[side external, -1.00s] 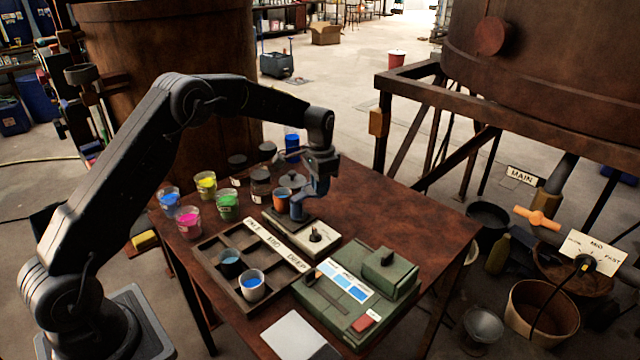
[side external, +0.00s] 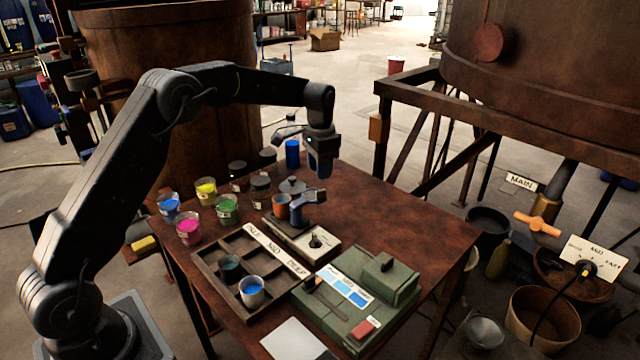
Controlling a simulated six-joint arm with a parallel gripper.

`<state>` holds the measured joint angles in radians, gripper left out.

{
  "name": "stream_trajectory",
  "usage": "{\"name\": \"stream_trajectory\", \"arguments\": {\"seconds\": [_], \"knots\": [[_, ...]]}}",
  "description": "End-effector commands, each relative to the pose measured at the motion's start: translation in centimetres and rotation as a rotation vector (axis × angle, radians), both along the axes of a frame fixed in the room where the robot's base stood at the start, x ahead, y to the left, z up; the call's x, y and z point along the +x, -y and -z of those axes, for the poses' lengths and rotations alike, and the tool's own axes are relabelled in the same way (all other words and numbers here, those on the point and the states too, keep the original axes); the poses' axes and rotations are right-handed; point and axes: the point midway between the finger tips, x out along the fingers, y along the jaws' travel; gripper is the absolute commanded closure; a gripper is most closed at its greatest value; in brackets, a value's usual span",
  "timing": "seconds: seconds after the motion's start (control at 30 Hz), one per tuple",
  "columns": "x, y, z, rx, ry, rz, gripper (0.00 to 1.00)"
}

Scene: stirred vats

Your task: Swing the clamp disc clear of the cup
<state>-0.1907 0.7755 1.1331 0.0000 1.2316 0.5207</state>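The orange cup (side external: 281,206) stands at the left end of a small pale device (side external: 300,236) on the table. A grey disc with a knob (side external: 292,185) shows just behind and above the cup; I cannot tell whether it is over the cup or attached to the device. A blue-grey clamp arm (side external: 308,198) on a post beside the cup points to the right. My gripper (side external: 303,150) is above and behind the clamp arm, apart from it. Its fingers look spread and nothing shows between them.
Paint pots, including a green one (side external: 227,208), and dark-lidded jars stand to the left. A divided wooden tray (side external: 215,262) and a green box (side external: 345,315) are in front. The table's right side (side external: 410,225) is clear.

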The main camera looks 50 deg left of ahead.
Motion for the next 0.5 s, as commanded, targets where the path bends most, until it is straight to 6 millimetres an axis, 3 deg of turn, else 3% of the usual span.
{"name": "stream_trajectory", "arguments": {"seconds": [0.2, 0.5], "knots": [[0.0, 0.0, -4.5, 0.0, 0.002, 0.001, 0.63], [0.0, 0.0, -6.9, 0.0, 0.0, 0.001, 0.63]]}}
